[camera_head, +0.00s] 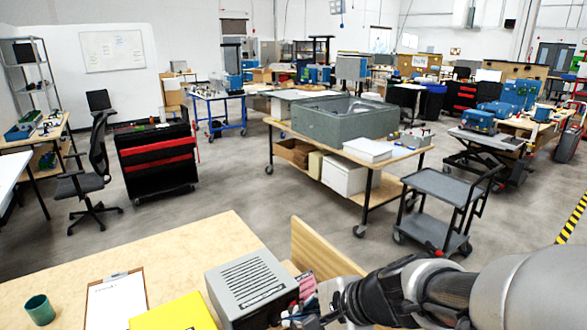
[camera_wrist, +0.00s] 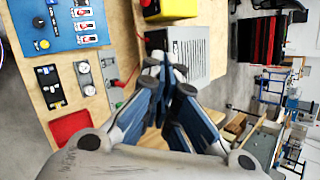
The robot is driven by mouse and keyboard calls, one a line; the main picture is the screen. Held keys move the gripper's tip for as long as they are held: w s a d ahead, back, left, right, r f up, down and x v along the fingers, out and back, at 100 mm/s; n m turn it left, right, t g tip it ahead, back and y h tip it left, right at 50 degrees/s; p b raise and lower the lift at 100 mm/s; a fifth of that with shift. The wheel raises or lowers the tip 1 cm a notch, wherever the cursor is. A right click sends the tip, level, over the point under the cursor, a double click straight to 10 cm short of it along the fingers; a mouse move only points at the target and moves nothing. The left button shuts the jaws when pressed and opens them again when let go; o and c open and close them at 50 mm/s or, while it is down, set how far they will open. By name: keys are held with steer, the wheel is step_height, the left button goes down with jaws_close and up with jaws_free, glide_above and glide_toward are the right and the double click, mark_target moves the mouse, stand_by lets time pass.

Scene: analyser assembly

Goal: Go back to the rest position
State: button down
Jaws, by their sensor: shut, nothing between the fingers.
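My gripper (camera_wrist: 166,75) shows in the wrist view with its blue and grey fingers drawn together at the tips and nothing between them. In the head view my arm comes in from the lower right, and its end is over the near wooden bench (camera_head: 190,255), partly cut off by the lower edge. A grey vented analyser box (camera_head: 250,283) stands on the bench just left of my arm's end. The box also shows in the wrist view (camera_wrist: 195,50), beyond the fingertips. I cannot tell the gap between fingertips and box.
A yellow object (camera_head: 175,314), a clipboard (camera_head: 115,300) and a green cup (camera_head: 40,309) are on the bench. In the wrist view a blue switch panel (camera_wrist: 68,22), gauges (camera_wrist: 85,78) and a red tray (camera_wrist: 72,126) lie left. A grey cart (camera_head: 440,205) stands beyond; floor between is clear.

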steer(key=s+d+r+n+h, duration=0.1)
steer(key=s+d+n+h, duration=0.2)
steer(key=s+d+n, duration=0.3)
steer(key=s+d+r+n+h+b, duration=0.1)
steer(key=s+d+n+h, duration=0.3)
steer(key=s+d+n, duration=0.3)
steer(key=s+n, duration=0.1)
steer(key=s, duration=0.3)
steer(key=shift+s+g, duration=0.2)
steer(key=shift+g, duration=0.1)
steer(key=shift+a, duration=0.2)
